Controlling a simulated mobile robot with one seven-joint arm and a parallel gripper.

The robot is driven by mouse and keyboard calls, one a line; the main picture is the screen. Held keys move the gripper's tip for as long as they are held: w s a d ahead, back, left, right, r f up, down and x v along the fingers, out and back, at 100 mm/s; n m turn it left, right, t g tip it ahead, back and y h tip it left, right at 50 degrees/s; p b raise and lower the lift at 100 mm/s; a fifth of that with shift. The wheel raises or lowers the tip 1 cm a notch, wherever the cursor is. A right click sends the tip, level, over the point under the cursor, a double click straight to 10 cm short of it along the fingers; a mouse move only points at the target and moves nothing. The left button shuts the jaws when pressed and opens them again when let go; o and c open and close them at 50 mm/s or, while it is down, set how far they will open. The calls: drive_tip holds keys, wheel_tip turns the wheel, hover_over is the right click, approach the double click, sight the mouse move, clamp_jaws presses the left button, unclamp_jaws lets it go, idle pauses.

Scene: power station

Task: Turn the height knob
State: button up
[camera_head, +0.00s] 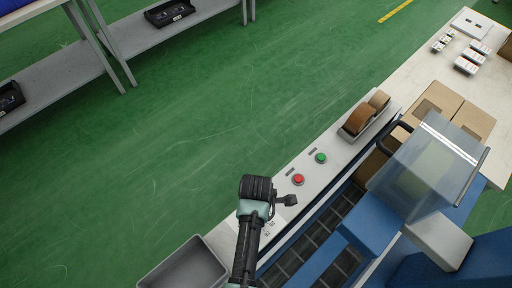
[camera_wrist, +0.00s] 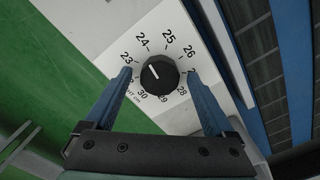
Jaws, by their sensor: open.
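The height knob (camera_wrist: 159,74) is a round black knob with a white pointer line, on a white dial plate (camera_wrist: 173,34) with printed numbers, in the wrist view. The pointer leans up and left, roughly between 23 and 24. My gripper (camera_wrist: 158,82) is open, with one blue finger on each side of the knob. I see gaps between the fingers and the knob, and it seems not to be touched. In the head view my gripper (camera_head: 286,200) is over the lower part of the machine's pale side panel, and the knob is hidden there.
A red button (camera_head: 298,179) and a green button (camera_head: 320,158) sit farther up the panel. Tape rolls (camera_head: 359,119) stand beyond them. A clear-topped blue machine head (camera_head: 425,165) is at the right. A grey bin (camera_head: 186,268) is at lower left. Green floor lies open to the left.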

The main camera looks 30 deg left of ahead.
drive_tip(key=c, duration=1.4)
drive_tip(key=shift+m+p, duration=0.35)
drive_tip(key=shift+m, duration=0.05)
